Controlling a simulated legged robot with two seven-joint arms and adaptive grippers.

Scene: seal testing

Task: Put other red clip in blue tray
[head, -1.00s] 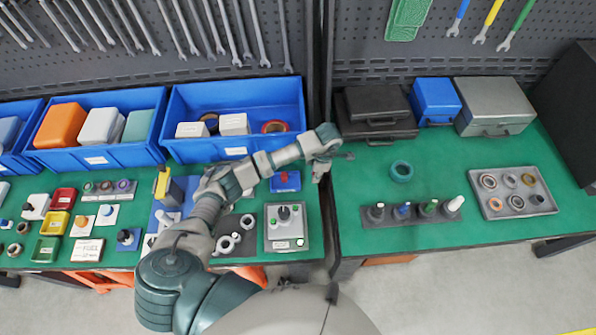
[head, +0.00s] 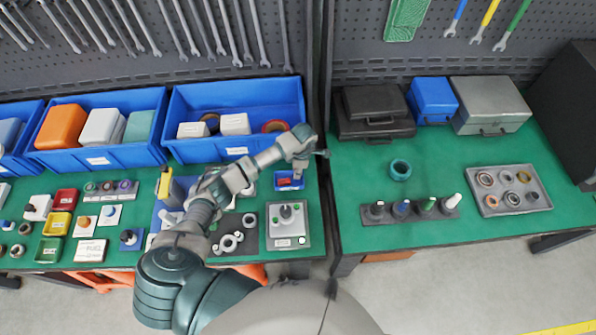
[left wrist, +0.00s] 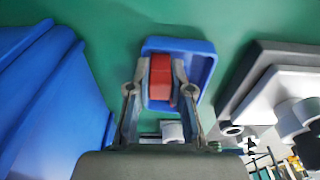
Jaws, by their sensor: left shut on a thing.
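The small blue tray (head: 297,185) lies on the green bench at the front right of the left table, and a red clip (head: 284,182) shows in it in the head view. My left gripper (head: 298,172) is over the tray's right part, pointing down. In the left wrist view, my left gripper (left wrist: 160,88) is shut on a red clip (left wrist: 160,75), which overlaps the left part of the blue tray (left wrist: 199,70). I cannot tell whether the held clip touches the tray floor. My right gripper is out of view.
A large blue bin (head: 235,147) stands behind the tray. Rings on a dark plate (head: 228,243) lie at the front left. Beyond the gap between tables stands a black case (head: 375,115).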

